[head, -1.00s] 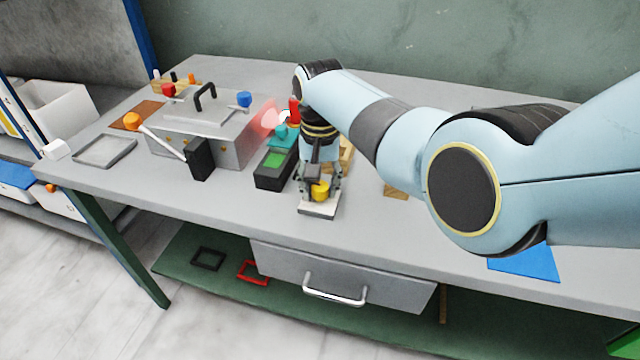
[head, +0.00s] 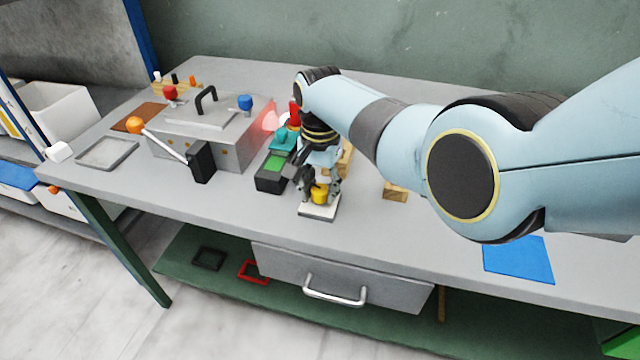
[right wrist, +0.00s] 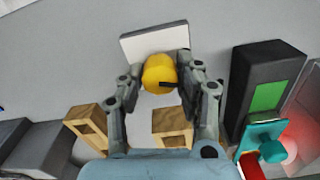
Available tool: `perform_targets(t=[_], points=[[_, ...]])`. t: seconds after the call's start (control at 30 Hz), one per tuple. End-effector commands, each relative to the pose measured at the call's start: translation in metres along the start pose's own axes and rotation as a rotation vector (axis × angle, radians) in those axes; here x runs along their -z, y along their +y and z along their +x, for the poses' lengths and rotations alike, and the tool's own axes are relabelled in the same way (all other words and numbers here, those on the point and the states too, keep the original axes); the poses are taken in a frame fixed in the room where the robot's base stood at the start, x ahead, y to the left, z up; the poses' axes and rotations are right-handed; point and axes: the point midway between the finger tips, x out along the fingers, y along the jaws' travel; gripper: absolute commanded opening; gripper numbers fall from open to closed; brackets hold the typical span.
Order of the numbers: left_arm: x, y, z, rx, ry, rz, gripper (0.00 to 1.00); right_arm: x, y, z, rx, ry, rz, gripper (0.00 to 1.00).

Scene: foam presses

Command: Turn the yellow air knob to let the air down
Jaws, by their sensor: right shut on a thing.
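The yellow air knob (head: 319,193) stands on a small white base plate (head: 317,211) near the front edge of the table. My right gripper (head: 320,190) reaches down over it and is shut on the knob. In the right wrist view the knob (right wrist: 158,73) sits between the two fingertips, with a dark mark on its face, and the white base (right wrist: 153,42) shows behind it. My left gripper is not in view.
A grey press box (head: 215,135) with a black handle and a long lever stands to the left. A black box with a green screen (head: 273,170) is close beside my gripper. Wooden blocks (head: 395,190) lie to the right. A blue sheet (head: 518,259) lies at the right.

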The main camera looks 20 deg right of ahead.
Motion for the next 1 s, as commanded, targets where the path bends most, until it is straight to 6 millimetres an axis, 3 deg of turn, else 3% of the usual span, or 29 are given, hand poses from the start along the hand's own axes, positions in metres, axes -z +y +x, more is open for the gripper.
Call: perform_targets(t=[1.0], points=[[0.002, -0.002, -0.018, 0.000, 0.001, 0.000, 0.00, 0.000, 0.001, -0.001, 0.001, 0.000, 0.942, 0.02]])
